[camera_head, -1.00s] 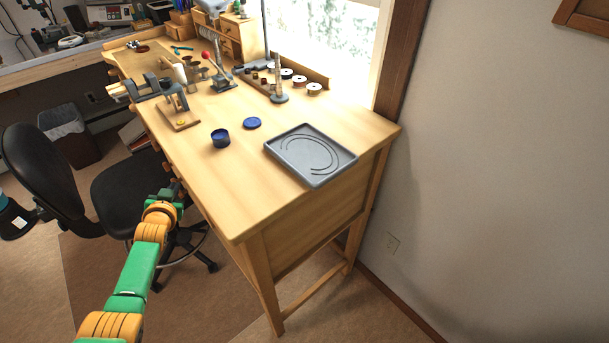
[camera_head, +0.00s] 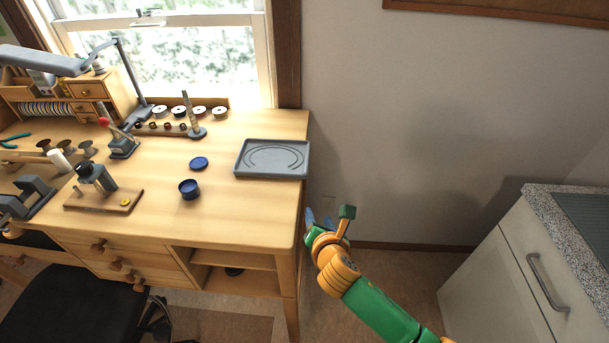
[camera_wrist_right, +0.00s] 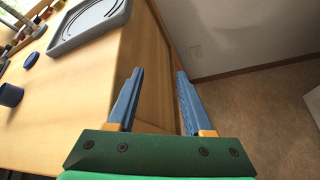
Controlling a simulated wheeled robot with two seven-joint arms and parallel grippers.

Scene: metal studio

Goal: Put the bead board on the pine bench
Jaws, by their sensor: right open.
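The bead board (camera_head: 272,173) is a grey rectangular tray with curved grooves. It lies flat on the pine bench (camera_head: 238,215), near the bench's right end. It also shows at the top left of the right wrist view (camera_wrist_right: 64,42). My right gripper (camera_head: 327,218) is off the bench's right end, in front of and to the right of the board, apart from it. In the right wrist view its two blue fingers (camera_wrist_right: 155,95) stand apart with nothing between them. My left gripper is not in view.
A blue tin (camera_head: 189,190) and its blue lid (camera_head: 199,163) are left of the board. A wooden-based tool (camera_head: 103,199) stands farther left, with spools (camera_head: 179,111) behind. A counter with a drawer cabinet (camera_head: 535,258) is at the right. The bench's front right corner is clear.

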